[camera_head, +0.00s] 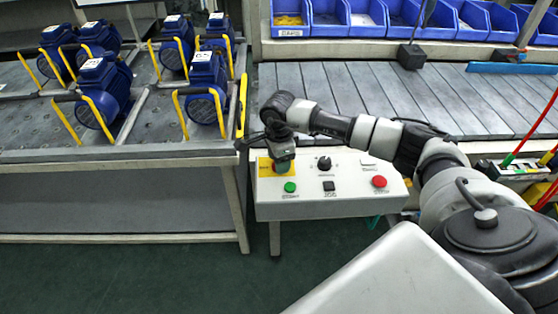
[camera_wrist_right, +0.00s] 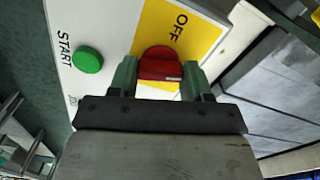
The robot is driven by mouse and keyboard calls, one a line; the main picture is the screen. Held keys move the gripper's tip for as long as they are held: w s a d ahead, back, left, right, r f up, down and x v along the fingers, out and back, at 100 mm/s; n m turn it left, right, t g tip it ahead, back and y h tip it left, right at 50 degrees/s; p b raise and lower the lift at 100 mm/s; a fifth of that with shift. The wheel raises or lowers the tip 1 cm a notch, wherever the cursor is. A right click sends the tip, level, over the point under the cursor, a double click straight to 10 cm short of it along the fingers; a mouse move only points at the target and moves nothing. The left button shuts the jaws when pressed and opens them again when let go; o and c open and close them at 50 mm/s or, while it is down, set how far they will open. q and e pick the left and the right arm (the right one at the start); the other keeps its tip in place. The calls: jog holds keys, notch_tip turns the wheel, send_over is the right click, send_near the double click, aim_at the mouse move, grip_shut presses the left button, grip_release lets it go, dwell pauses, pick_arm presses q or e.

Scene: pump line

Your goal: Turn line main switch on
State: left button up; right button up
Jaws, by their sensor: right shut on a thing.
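The main switch is a red rotary knob (camera_wrist_right: 160,62) on a yellow plate (camera_wrist_right: 200,38) marked OFF, seen in the right wrist view. A pale line shows on the knob's side. In the head view the yellow plate (camera_head: 264,167) sits at the upper left of the white control box (camera_head: 335,202), and my gripper hides most of the knob. My right gripper (camera_head: 282,167) comes down on it from above. Its two green fingers stand on either side of the knob and are shut on it. My left gripper is not in view.
The box also carries a green START button (camera_head: 290,187), a black selector (camera_head: 324,163), a black button (camera_head: 328,186) and a red button (camera_head: 379,182). A bench with several blue pumps (camera_head: 105,92) stands left. A grey conveyor (camera_head: 350,85) runs behind, with blue bins (camera_head: 330,18) beyond.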

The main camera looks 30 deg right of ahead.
jog(key=shift+m, duration=1.7)
jog(key=o, duration=0.9)
jog(key=shift+r, duration=0.15)
notch_tip(320, 180, up, 11)
jog(key=shift+f+b, duration=0.2)
jog(key=shift+b, duration=0.35)
